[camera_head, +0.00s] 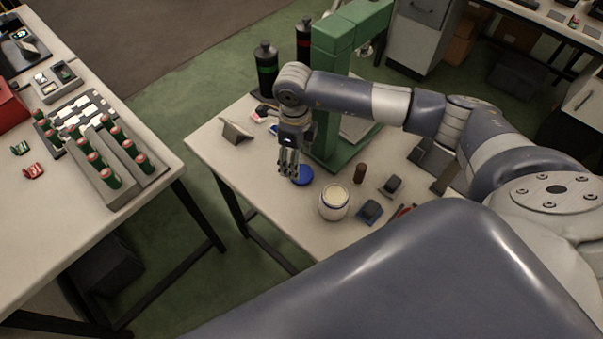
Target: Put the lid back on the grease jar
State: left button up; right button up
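An open grease jar (334,203) with a pale rim and cream-coloured contents stands upright on the middle table. A blue lid (304,176) lies at the table, up and to the left of the jar and apart from it. My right gripper (290,171) comes in from the right and points down at the lid's left side, its fingers partly covering the lid. The fingers look close together. I cannot tell whether they touch the lid or stand above it. My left gripper is not in view.
A green press (325,95) stands behind the gripper. Dark bottles (265,68) stand at the back. A brown-handled tool (360,173), a dark block (391,186) and a blue-grey box (369,211) lie right of the jar. The table's left part is mostly clear.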

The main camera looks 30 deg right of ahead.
aim_at(301, 175)
notch_tip(301, 175, down, 5)
jog(key=b, duration=0.3)
jog(key=shift+d, duration=0.15)
jog(key=shift+f, duration=0.15)
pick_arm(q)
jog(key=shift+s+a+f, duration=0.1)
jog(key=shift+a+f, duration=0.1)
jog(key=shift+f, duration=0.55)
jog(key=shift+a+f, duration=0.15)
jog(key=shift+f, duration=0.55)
pick_arm(e)
jog(key=c, duration=0.4)
